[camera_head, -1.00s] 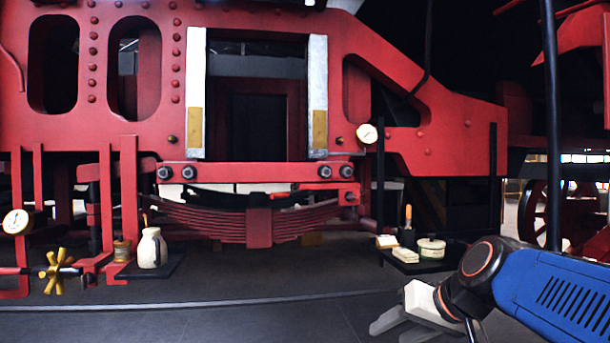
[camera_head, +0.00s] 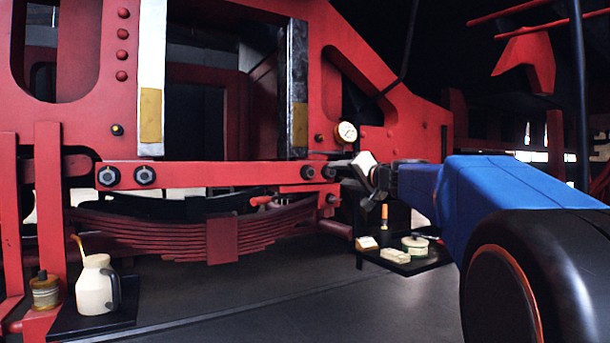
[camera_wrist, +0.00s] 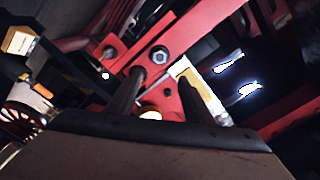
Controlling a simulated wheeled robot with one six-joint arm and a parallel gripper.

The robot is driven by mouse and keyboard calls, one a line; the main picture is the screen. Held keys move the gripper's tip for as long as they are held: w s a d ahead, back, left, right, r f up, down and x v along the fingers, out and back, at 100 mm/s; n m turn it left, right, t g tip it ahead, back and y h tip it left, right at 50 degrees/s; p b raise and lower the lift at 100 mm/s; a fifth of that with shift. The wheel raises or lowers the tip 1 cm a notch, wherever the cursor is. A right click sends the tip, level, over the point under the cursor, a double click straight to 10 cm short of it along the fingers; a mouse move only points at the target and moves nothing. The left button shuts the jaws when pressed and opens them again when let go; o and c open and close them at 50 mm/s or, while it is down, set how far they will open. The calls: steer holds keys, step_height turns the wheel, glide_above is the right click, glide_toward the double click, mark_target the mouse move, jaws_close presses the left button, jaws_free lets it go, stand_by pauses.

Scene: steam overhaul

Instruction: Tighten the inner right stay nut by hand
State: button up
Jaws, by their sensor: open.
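Two dark hex nuts sit side by side at the right end of the red cross bar (camera_head: 220,174). The inner right stay nut (camera_head: 307,172) is the left one, and the outer nut (camera_head: 328,172) is just right of it. My gripper (camera_head: 345,171) is just right of the outer nut, and the gap to it is hard to judge. In the wrist view, my gripper (camera_wrist: 160,80) shows two dark fingers spread apart and empty. A hex nut that looks like the inner one (camera_wrist: 158,55) lies just beyond the fingertips, apart from them. The left finger seems to hide the outer nut.
A pressure gauge (camera_head: 345,133) is on the red frame just above my gripper. A dark tray (camera_head: 410,265) with small tins and blocks stands low below my arm. The leaf spring (camera_head: 222,240) hangs under the bar. A pale jug (camera_head: 96,287) stands at lower left.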

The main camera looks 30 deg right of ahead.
mark_target(312, 173)
steer(key=w, duration=1.6)
steer(key=shift+w+a+f, duration=0.1)
steer(key=shift+w+a, duration=0.05)
steer(key=shift+a, duration=0.15)
steer(key=c, duration=1)
